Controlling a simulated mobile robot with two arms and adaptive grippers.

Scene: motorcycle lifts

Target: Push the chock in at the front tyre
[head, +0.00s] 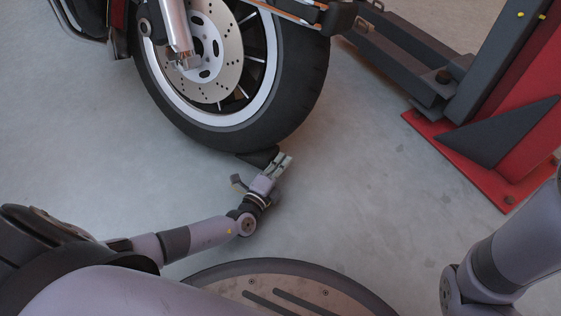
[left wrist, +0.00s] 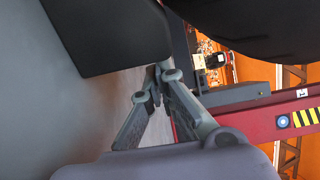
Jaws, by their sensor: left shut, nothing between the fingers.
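The front tyre (head: 300,112) of the motorcycle stands on the grey floor, and its dark curve also fills the upper right of the left wrist view (left wrist: 245,22). The black chock (head: 257,156) lies on the floor at the foot of the tyre, partly hidden by my gripper. It shows as a dark block in the left wrist view (left wrist: 108,35). Whether chock and tyre touch I cannot tell. My left gripper (head: 284,161) is shut and empty, low over the floor, with its fingertips (left wrist: 158,75) close beside the chock. My right gripper is out of view.
A red lift post (head: 510,100) on a red base plate (head: 475,165) stands at the right, with a dark lift arm (head: 400,62) reaching from it towards the motorcycle. The floor left of the tyre and between the tyre and the post is clear.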

